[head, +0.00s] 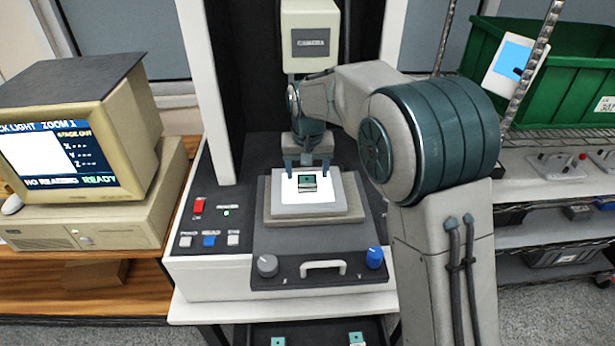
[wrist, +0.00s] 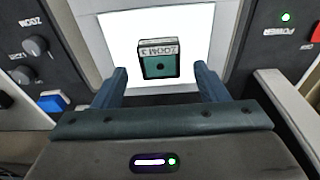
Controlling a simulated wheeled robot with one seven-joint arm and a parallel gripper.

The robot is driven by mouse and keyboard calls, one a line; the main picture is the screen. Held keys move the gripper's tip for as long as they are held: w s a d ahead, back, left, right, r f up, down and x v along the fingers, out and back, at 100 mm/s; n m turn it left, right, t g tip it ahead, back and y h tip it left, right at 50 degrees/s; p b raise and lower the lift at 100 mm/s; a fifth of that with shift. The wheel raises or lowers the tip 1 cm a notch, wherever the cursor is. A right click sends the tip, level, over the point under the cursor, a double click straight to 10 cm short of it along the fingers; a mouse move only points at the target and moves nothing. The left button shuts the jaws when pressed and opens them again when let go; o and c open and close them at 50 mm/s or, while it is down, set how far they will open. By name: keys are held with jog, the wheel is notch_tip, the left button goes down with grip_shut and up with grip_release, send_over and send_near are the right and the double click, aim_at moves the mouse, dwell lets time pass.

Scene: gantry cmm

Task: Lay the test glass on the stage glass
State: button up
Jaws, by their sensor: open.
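The test glass (head: 306,182) is a small dark-edged block with a teal face and a pale label strip. It rests on the lit white stage glass (head: 325,196). In the wrist view the test glass (wrist: 159,58) stands out against the bright stage glass (wrist: 112,38), and its label reads like "ZOOM 3", upside down. My gripper (head: 307,168) is over the back part of the stage. In the wrist view my gripper's two fingers (wrist: 161,82) are wide apart and empty, with the test glass beyond their tips, not between them.
The camera column (head: 309,42) rises behind the stage. A front panel has red, blue and white buttons, knobs and a white handle (head: 323,266). A monitor (head: 75,130) stands left; a green bin (head: 560,75) and wire shelves are at right.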

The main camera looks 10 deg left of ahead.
aim_at(309, 186)
notch_tip(309, 186, up, 9)
jog(key=s, duration=0.1)
jog(key=shift+s+d+r+b, duration=0.15)
jog(key=shift+s+d+b, duration=0.1)
jog(key=shift+d+b, duration=0.1)
jog(key=s+d+r+m, duration=0.15)
jog(key=s+d, duration=0.35)
jog(key=d, duration=0.5)
jog(key=s+d+f, duration=0.3)
jog(key=s+d, duration=0.5)
jog(key=s, duration=0.2)
jog(key=s+d+f+m+t, duration=0.1)
jog(key=s+d+f, duration=0.2)
jog(key=s+d, duration=0.5)
jog(key=shift+s+d+t, duration=0.15)
jog(key=shift+s+t, duration=0.15)
jog(key=shift+s, duration=0.8)
jog(key=shift+f+m, duration=0.1)
jog(key=shift+m, duration=0.15)
